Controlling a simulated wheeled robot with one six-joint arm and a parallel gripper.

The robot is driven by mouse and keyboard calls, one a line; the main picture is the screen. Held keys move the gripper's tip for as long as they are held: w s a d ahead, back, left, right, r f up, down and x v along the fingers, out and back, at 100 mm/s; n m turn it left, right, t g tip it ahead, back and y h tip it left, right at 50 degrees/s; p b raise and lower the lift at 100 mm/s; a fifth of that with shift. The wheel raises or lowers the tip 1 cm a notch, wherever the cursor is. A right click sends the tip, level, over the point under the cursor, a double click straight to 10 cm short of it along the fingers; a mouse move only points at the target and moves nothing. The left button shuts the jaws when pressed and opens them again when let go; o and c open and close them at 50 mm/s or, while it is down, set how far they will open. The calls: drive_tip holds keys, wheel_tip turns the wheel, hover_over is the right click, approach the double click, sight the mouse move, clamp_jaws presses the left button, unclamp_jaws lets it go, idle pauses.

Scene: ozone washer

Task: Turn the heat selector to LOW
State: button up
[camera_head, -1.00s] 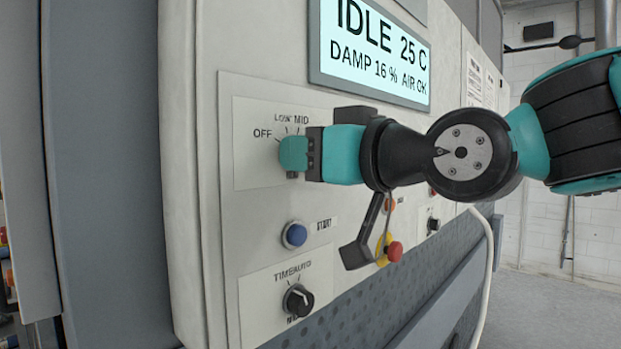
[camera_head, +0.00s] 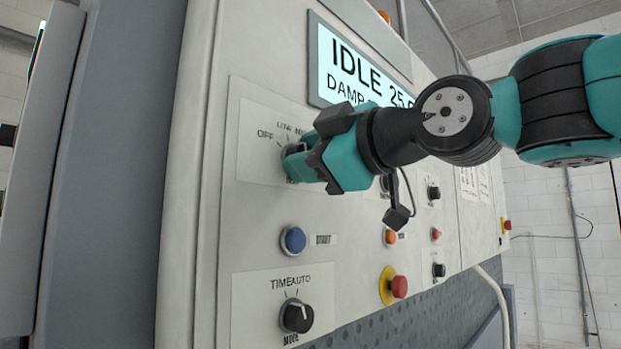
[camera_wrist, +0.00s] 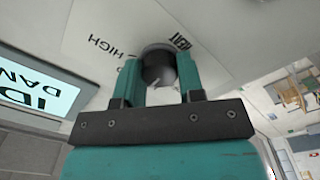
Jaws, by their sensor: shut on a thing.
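The heat selector is a dark round knob on a white plate (camera_head: 262,115), with OFF, LOW and MID marks visible around its upper side in the head view. My gripper (camera_head: 294,160) is at the panel with its fingers around the knob, hiding most of it there. In the wrist view the knob (camera_wrist: 158,64) sits between the two teal fingers, and my gripper (camera_wrist: 160,80) is shut on it. HIGH and HEAT lettering shows beside it. I cannot tell which mark the knob points to.
The display (camera_head: 362,75) above reads IDLE. Below are a blue START button (camera_head: 293,240), a MODE knob (camera_head: 297,316), an orange button (camera_head: 390,237) and a red emergency stop (camera_head: 398,287). Open floor space lies to the right.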

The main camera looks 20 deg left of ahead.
drive_tip(key=shift+f+n+b, duration=0.1)
drive_tip(key=shift+n+b, duration=0.65)
drive_tip(key=shift+n, duration=0.45)
drive_tip(key=o, duration=0.9)
drive_tip(key=shift+s, duration=0.1)
drive_tip(key=b+v, duration=0.2)
drive_tip(key=v, duration=0.6)
drive_tip(key=b+v, duration=0.2)
drive_tip(key=v, duration=0.7)
drive_tip(key=shift+d, duration=0.2)
